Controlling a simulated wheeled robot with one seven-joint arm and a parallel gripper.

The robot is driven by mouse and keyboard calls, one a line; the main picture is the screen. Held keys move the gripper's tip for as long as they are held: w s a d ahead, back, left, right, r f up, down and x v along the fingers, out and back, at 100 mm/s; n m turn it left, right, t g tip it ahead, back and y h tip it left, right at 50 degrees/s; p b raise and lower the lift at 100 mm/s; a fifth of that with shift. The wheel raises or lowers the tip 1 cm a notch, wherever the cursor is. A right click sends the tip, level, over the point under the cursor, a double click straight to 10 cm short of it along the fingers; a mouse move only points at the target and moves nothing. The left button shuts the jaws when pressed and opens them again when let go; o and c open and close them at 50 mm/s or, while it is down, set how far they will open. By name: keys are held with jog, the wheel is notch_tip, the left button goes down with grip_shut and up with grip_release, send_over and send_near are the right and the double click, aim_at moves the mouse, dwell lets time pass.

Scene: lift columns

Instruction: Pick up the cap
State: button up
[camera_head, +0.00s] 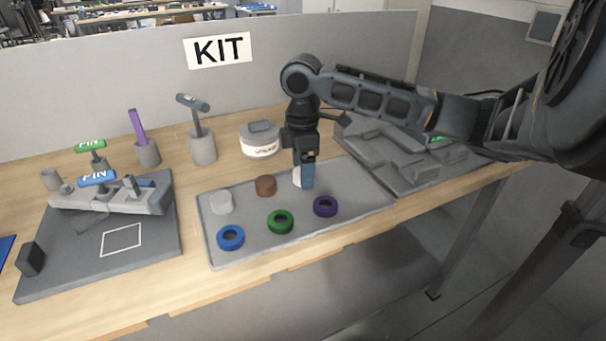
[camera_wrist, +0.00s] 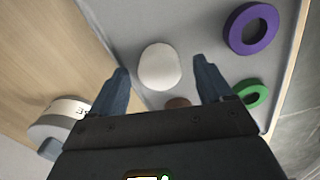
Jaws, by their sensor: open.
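A white cap (camera_head: 297,176) stands on the grey tray mat (camera_head: 350,190), partly hidden behind my gripper (camera_head: 307,182) in the head view. In the wrist view the white cap (camera_wrist: 159,67) lies between and just beyond the fingertips of my gripper (camera_wrist: 163,76), with space on both sides. The fingers are apart and hold nothing. A brown cap (camera_head: 265,186) and a pale grey cap (camera_head: 221,202) stand to the left on the same mat. The brown cap (camera_wrist: 177,102) shows partly in the wrist view. The task does not say which cap.
Blue (camera_head: 230,238), green (camera_head: 280,222) and purple (camera_head: 325,206) rings lie along the mat's front. A round white container (camera_head: 260,141) stands behind. A grey moulded tray (camera_head: 385,155) is at right, a fixture with PIN handles (camera_head: 110,198) at left. A KIT panel (camera_head: 219,50) closes the back.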

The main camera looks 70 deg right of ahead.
jog(key=shift+f, duration=0.15)
jog(key=c, duration=1.1)
jog(key=shift+r, duration=0.6)
jog(key=r, duration=0.1)
jog(key=s+r, duration=0.1)
jog(key=r, duration=0.1)
jog(key=shift+d+r, duration=0.1)
jog(key=shift+r, duration=0.1)
jog(key=s+r, duration=0.2)
jog(key=s, duration=0.1)
jog(key=s+r, duration=0.3)
jog(key=s, duration=0.1)
jog(key=s+r, duration=0.3)
jog(key=shift+s+d+r, duration=0.15)
jog(key=shift+s+d, duration=0.15)
jog(key=shift+d, duration=0.1)
